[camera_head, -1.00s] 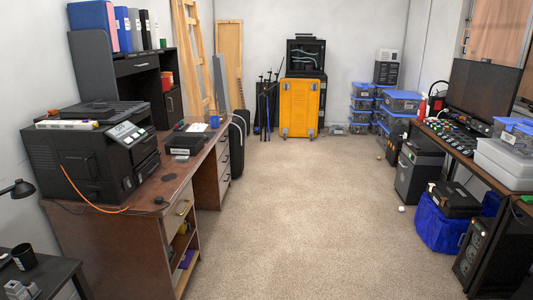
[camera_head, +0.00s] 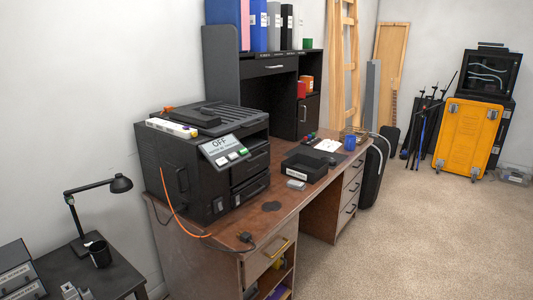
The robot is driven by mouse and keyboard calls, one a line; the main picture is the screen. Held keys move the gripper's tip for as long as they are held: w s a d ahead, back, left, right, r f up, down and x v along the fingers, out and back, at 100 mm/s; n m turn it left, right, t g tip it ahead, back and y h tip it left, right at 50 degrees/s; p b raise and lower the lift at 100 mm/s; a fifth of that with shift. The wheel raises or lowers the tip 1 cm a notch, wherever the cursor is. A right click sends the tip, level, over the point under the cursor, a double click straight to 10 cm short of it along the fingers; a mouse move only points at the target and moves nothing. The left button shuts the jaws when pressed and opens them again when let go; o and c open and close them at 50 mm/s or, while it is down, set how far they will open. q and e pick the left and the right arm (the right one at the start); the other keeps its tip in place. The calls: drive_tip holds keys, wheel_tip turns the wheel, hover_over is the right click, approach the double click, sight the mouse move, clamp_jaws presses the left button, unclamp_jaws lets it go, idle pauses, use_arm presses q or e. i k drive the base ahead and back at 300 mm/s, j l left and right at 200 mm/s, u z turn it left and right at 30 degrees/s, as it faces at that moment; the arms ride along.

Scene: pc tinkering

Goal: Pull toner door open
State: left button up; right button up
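A black printer (camera_head: 205,165) stands on the near end of the brown desk in the head view. A small tilted panel reading "OFF" (camera_head: 220,147) with several buttons is on its front upper edge. The side facing me has a panel with a handle (camera_head: 182,179), which looks shut; I cannot tell whether this is the toner door. The front has drawer-like parts (camera_head: 250,175) that look closed. An orange cable (camera_head: 172,205) hangs down the near side. Neither of my grippers is in view.
The brown desk (camera_head: 285,222) carries an open black tray (camera_head: 304,168), a small grey box (camera_head: 296,185) and a blue mug (camera_head: 349,142). A side table (camera_head: 115,272) with a black lamp (camera_head: 85,205) stands at lower left. Carpet (camera_head: 425,240) to the right is clear.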

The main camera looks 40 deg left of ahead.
sight(260, 159)
drive_tip(key=i+l+u, duration=0.15)
drive_tip(key=i+u, duration=0.3)
drive_tip(key=i+l+u, duration=0.35)
drive_tip(key=i+u, duration=0.15)
drive_tip(key=i+l+u, duration=0.75)
drive_tip(key=l+u, duration=0.2)
drive_tip(key=l, duration=0.2)
drive_tip(key=i+l+u, duration=0.2)
drive_tip(key=l+u, duration=0.25)
drive_tip(key=l, duration=0.25)
